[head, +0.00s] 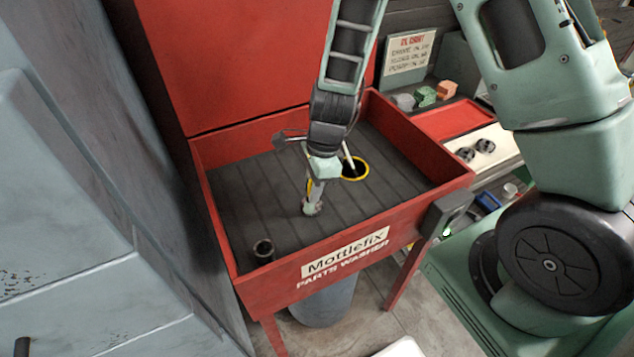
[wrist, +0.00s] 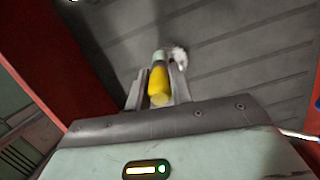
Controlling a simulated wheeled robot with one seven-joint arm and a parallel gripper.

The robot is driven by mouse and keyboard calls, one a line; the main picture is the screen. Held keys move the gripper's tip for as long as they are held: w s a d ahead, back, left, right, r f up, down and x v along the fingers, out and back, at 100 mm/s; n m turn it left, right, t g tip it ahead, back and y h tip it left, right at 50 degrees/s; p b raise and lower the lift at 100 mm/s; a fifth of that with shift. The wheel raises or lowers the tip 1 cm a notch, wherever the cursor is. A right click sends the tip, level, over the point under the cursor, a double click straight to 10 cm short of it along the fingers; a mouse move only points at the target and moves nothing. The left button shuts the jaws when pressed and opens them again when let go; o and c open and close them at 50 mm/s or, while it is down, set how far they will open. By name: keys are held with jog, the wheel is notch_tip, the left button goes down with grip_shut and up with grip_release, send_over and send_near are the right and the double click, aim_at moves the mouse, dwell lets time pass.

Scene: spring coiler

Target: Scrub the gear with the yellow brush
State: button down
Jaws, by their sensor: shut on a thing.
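My gripper (head: 313,200) points down into the red parts washer (head: 222,225), low over its dark ribbed floor. In the wrist view my gripper (wrist: 160,78) is shut on the yellow brush (wrist: 159,88). Its yellow part lies between the two fingers, with a pale green end beyond. A small whitish blurred thing (wrist: 179,58) shows beside the fingertips; I cannot tell whether it is bristles or another part. In the head view the brush is mostly hidden by my gripper. I cannot make out a gear under it.
A dark, short hollow cylinder (head: 263,250) stands at the tub's front left. A yellow-rimmed round opening (head: 361,170) lies behind my gripper, with a pale spout near it. Two dark wheel-like parts (head: 485,146) lie on a cream surface at right. The tub's left floor is clear.

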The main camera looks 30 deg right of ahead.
jog(key=shift+d+r, duration=0.1)
jog(key=shift+d, duration=1.55)
jog(key=shift+a+p, duration=0.5)
jog(key=shift+a, duration=1.15)
jog(key=shift+d, duration=1.6)
jog(key=shift+a+f, duration=0.25)
jog(key=shift+a, duration=0.55)
jog(key=shift+a+p, duration=0.35)
jog(key=shift+a, duration=0.45)
jog(key=shift+d, duration=1.6)
jog(key=shift+a+p, duration=0.35)
jog(key=shift+a, duration=1.25)
jog(key=shift+d, duration=1.65)
jog(key=shift+a+p, duration=0.3)
jog(key=shift+a, duration=1.35)
jog(key=shift+d, duration=1.6)
jog(key=shift+a+f, duration=0.15)
jog(key=shift+a, duration=0.75)
